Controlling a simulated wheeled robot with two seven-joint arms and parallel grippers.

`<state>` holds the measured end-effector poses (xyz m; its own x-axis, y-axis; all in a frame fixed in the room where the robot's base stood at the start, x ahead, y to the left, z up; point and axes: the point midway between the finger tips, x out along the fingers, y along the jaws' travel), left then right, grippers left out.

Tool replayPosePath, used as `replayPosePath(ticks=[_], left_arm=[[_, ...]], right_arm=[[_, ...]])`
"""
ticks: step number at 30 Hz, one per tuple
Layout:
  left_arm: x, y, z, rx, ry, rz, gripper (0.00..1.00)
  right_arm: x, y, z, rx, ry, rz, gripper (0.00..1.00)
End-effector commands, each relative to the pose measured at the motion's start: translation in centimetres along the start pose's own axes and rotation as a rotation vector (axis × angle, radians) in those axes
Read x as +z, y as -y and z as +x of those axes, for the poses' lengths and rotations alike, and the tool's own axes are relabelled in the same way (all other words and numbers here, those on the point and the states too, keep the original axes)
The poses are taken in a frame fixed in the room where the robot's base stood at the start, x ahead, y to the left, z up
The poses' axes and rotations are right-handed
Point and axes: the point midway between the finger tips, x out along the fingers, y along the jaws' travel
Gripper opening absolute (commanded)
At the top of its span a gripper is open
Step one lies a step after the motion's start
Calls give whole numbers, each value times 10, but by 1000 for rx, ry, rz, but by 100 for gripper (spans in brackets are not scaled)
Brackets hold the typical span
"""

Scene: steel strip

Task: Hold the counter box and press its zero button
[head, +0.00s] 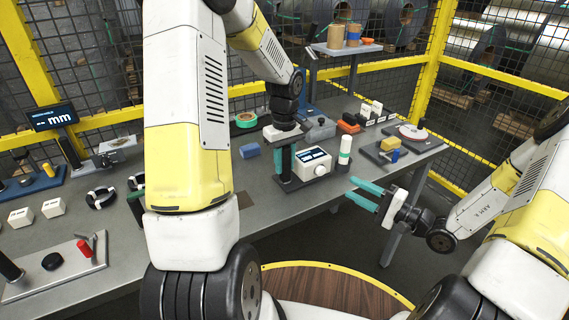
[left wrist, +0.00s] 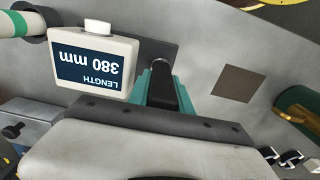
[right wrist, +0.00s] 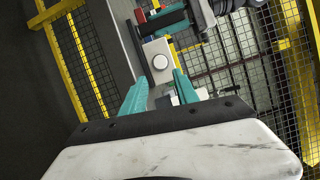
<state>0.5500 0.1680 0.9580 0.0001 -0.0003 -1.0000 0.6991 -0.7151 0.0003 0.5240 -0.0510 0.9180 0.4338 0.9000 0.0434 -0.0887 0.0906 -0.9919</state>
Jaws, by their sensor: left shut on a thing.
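The counter box (head: 313,163) is white and stands on a dark base on the bench; its display reads LENGTH 380 mm in the left wrist view (left wrist: 92,67). Its round white button (head: 321,170) faces the bench's front edge and shows in the right wrist view (right wrist: 160,62). My left gripper (head: 286,172) points down, shut on a dark upright post (left wrist: 166,85) beside the box. My right gripper (head: 367,193) is open and empty, right of and in front of the box, apart from it. In its wrist view the button lies beyond the fingertips (right wrist: 163,92).
A white cylinder with a green band (head: 345,150) stands just right of the box. A blue block (head: 249,150) and a green tape ring (head: 246,120) lie to the left. A plate with a white disc (head: 412,132) is on the right. Space before the bench edge is free.

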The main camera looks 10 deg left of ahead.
Motion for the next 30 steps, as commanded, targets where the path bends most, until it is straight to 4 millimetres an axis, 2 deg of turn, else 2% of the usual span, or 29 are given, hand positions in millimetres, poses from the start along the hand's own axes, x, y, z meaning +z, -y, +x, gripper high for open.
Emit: replayPosePath(ticks=[6, 11, 12, 14, 18, 22, 26, 30], left_arm=[[0, 0, 0, 1, -1, 0, 0], [0, 0, 0, 1, -1, 0, 0], [0, 0, 0, 1, -1, 0, 0], [0, 0, 0, 1, -1, 0, 0], [0, 0, 0, 1, -1, 0, 0], [0, 0, 0, 1, -1, 0, 0], [0, 0, 0, 1, -1, 0, 0], [0, 0, 0, 1, -1, 0, 0]], right_arm=[[0, 0, 0, 0, 0, 0, 34], [6, 7, 3, -2, 38, -43, 3], [11, 12, 6, -4, 69, -77, 0], [21, 21, 10, -5, 134, -152, 0], [54, 44, 16, 0, 348, -439, 0], [79, 56, 14, 17, 568, -791, 0], [84, 60, 6, 49, 770, -1170, 0], [69, 66, -1, 93, 972, -1589, 0]])
